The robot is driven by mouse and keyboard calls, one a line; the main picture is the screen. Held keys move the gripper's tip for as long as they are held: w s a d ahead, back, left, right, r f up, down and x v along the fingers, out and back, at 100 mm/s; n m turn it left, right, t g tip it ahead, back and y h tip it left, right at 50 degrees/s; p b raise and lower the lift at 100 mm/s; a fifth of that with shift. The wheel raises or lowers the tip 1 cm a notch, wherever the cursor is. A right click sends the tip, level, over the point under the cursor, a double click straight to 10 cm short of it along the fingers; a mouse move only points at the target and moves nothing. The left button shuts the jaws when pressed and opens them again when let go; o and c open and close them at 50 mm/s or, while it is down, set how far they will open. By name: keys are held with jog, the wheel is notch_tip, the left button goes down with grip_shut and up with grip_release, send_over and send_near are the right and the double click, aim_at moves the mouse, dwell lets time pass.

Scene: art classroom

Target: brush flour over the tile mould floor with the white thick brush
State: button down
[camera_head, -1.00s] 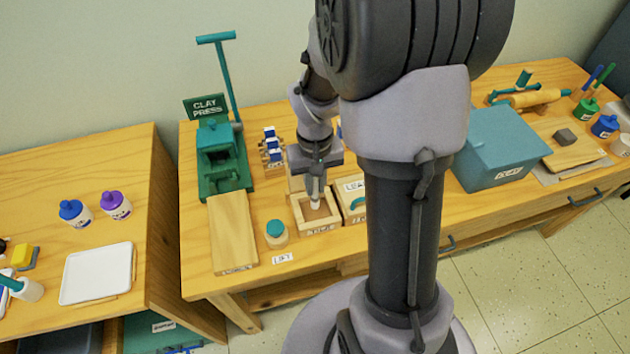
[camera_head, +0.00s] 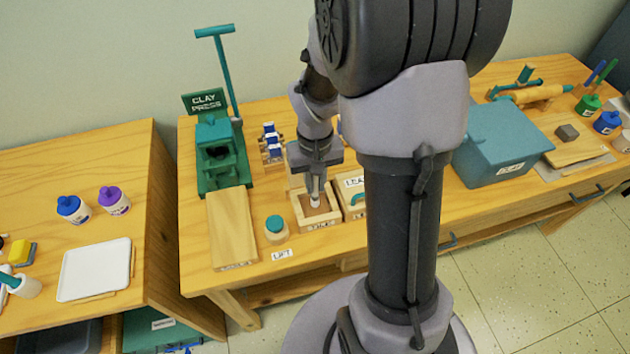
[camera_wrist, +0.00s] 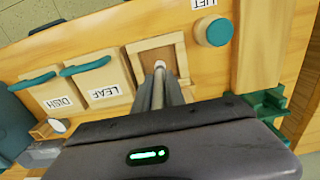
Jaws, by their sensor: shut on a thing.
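The tile mould (camera_head: 319,221) is a square wooden frame with a brown floor, on the wooden bench. It also shows in the wrist view (camera_wrist: 139,48). My gripper (camera_head: 315,190) points down over it, shut on the white thick brush (camera_head: 315,202). In the wrist view the brush (camera_wrist: 158,82) runs between the fingers (camera_wrist: 167,96), and its white head reaches into the frame. I cannot tell whether the head touches the floor. No flour can be made out on the floor.
A teal-lidded jar (camera_head: 276,229) stands left of the mould. The LEAF mould (camera_wrist: 103,82) and DISH mould (camera_wrist: 54,92) lie beside it. The green clay press (camera_head: 221,160) and a wooden board (camera_head: 231,229) are at the left. A teal box (camera_head: 502,147) stands right.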

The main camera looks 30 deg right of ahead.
jog(key=shift+f+b, duration=0.4)
jog(key=shift+f, duration=0.15)
jog(key=shift+a, duration=0.1)
dwell(0.3)
jog(key=shift+w+a, duration=0.15)
jog(key=shift+a, duration=0.4)
jog(key=shift+a, duration=0.1)
jog(key=shift+s+d, duration=0.2)
jog(key=shift+d, duration=0.5)
jog(key=shift+s+d, duration=0.15)
jog(key=shift+d, duration=0.55)
